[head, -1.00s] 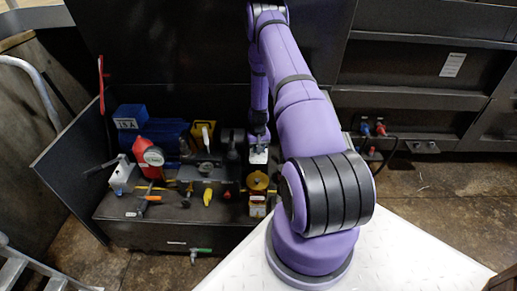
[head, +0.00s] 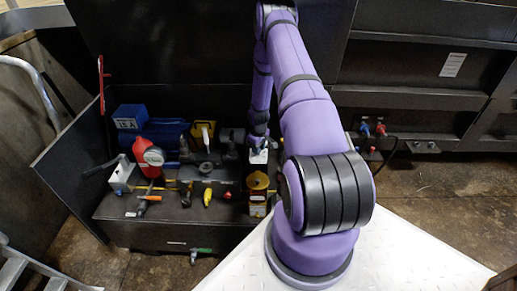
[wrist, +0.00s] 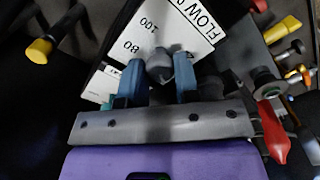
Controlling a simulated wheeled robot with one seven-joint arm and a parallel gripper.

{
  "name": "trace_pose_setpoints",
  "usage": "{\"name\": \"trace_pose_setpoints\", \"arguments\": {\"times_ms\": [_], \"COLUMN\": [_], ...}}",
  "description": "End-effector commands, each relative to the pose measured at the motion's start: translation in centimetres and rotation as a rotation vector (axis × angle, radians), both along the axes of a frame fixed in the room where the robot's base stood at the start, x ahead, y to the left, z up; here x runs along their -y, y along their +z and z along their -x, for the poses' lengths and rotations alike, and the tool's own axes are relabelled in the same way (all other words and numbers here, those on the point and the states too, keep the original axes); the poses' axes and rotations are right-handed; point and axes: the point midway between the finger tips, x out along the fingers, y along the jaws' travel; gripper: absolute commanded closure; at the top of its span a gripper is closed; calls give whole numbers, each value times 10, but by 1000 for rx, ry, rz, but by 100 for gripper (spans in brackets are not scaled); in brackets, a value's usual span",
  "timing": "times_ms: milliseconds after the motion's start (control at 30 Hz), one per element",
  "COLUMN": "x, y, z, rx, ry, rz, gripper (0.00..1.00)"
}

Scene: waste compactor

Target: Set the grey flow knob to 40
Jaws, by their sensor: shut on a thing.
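The grey flow knob (wrist: 159,64) stands on a white dial plate (wrist: 185,30) marked FLOW, with 80 and 100 readable in the wrist view. My gripper (wrist: 159,84) has its two blue fingers on either side of the knob and is shut on it. The knob's setting cannot be read, and the rest of the scale is out of sight or covered. In the head view my gripper (head: 259,142) points down at the white top of the flow unit (head: 258,157), and the knob is hidden there.
A yellow round part (head: 258,181) sits just in front of the flow unit. A red handle (wrist: 275,132) is close on the right in the wrist view.

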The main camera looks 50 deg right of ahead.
Motion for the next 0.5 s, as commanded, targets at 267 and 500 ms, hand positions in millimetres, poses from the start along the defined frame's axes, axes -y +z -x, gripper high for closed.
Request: {"name": "trace_pose_setpoints", "arguments": {"times_ms": [267, 500], "x": [1, 0], "y": [0, 0], "z": [-1, -1], "rx": [2, 2], "ry": [14, 13], "rz": [1, 1], "gripper": [94, 64]}}
